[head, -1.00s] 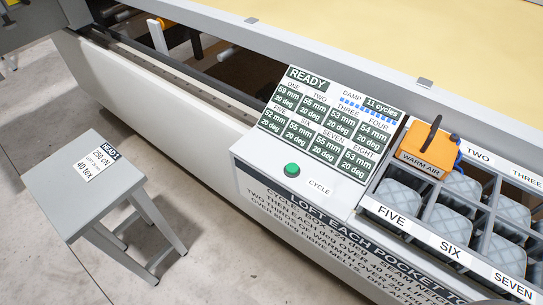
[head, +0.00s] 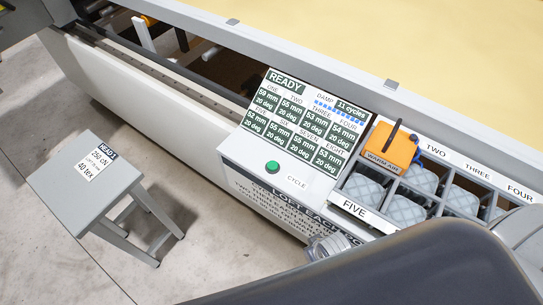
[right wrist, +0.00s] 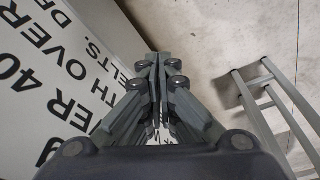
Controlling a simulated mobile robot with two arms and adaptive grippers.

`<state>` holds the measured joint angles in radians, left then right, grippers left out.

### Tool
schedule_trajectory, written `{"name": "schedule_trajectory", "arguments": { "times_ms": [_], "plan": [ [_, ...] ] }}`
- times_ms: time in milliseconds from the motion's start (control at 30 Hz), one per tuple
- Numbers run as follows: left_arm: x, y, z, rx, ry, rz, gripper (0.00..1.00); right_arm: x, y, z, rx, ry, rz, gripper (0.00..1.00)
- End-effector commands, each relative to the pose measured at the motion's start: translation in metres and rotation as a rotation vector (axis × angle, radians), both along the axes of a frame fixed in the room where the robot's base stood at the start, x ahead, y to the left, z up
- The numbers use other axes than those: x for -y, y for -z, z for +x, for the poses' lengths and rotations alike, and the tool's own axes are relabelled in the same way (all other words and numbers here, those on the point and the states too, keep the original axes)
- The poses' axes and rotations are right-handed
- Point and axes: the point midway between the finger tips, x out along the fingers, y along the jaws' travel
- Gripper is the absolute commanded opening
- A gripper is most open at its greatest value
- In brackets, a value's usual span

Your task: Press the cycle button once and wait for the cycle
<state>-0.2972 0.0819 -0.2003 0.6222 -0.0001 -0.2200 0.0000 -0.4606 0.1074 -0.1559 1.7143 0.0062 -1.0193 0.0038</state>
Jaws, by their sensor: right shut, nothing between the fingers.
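The green cycle button (head: 272,167) sits on the white top of the control box (head: 240,155), beside a label reading CYCLE (head: 296,181). The display panel (head: 300,122) above it reads READY and 11 cycles, with pocket values in mm and deg. My right arm reaches in from the lower right, and part of its gripper (head: 326,246) shows in front of the box, below the button and apart from it. In the right wrist view the fingers of my right gripper (right wrist: 159,70) are together and empty, beside the lettered box front (right wrist: 60,70). The button is not in that view. My left gripper is out of view.
An orange WARM AIR unit (head: 389,147) stands on the rack of grey padded pockets (head: 405,212) at right. A grey stool (head: 85,180) stands on the floor at left. The yellow quilting bed (head: 400,40) lies behind. My right arm hides the rack's lower part.

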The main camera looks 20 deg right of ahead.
Motion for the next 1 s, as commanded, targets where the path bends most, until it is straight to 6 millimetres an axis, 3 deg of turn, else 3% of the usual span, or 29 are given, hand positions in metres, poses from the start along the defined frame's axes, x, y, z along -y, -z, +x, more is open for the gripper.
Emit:
{"name": "schedule_trajectory", "arguments": {
  "times_ms": [33,200,367,533,600,767,1000],
  "plan": [
    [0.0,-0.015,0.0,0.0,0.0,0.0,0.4,-0.001,-0.033,0.008,0.016,0.001,0.004,0.0],
    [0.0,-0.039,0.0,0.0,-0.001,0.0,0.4,-0.006,-0.114,0.028,0.061,0.0,0.025,0.0],
    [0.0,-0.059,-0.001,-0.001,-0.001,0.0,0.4,-0.018,-0.182,0.049,0.117,-0.013,0.073,0.0],
    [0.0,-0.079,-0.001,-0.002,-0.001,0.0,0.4,-0.045,-0.25,0.087,0.208,-0.055,0.181,0.0],
    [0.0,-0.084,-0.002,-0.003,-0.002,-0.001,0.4,-0.06,-0.27,0.108,0.242,-0.075,0.247,0.0],
    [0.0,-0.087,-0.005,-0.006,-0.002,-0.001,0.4,-0.08,-0.288,0.149,0.276,-0.079,0.38,0.0],
    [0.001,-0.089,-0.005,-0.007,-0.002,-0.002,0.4,-0.069,-0.299,0.208,0.289,0.017,0.523,0.0]
  ]
}}
